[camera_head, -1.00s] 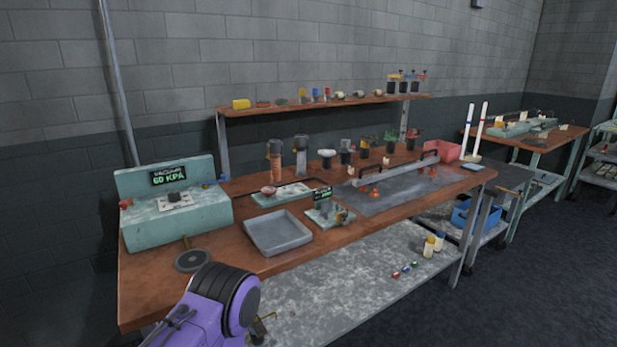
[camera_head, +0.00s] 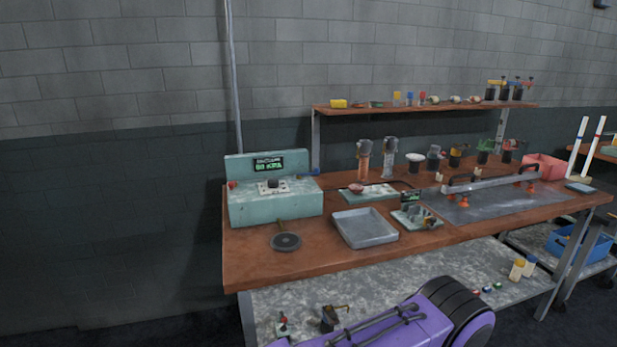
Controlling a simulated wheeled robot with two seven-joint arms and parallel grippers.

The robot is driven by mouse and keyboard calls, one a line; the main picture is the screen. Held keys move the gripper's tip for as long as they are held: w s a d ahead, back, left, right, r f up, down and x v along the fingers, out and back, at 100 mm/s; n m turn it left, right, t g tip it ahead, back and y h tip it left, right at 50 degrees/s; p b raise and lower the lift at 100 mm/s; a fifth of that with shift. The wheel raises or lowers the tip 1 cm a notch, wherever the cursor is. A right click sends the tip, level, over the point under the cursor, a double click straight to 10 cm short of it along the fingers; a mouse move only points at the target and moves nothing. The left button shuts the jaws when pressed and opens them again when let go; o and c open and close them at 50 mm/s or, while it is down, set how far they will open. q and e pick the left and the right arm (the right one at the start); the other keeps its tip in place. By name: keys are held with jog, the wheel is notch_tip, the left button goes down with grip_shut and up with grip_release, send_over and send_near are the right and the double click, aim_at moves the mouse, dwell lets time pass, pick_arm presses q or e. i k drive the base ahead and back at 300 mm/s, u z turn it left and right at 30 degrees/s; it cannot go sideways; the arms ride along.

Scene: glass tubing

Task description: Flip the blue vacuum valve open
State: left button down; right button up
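The teal vacuum unit (camera_head: 275,207) stands at the left end of the wooden bench, with a lit display (camera_head: 269,164) reading about 60 kPa. A small blue lever-like part (camera_head: 308,173) sticks out at its right side, apparently the blue vacuum valve. It is too small to tell its exact position. A dark knob (camera_head: 272,184) sits on top of the unit and a red knob (camera_head: 232,184) is at its left. A purple arm link of mine with a black joint crosses the bottom, below the bench. Neither gripper shows.
On the bench (camera_head: 262,263) are a round dark pad (camera_head: 286,242), a grey tray (camera_head: 365,229) and a small fixture (camera_head: 416,217). Tall cylinders (camera_head: 364,160) and jars stand behind. A raised shelf (camera_head: 430,107) runs along the back. Floor left of the bench is clear.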

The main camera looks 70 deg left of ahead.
aim_at(316, 171)
jog(key=k, duration=0.65)
jog(key=u, duration=1.25)
jog(key=i, duration=0.45)
jog(key=z, duration=0.05)
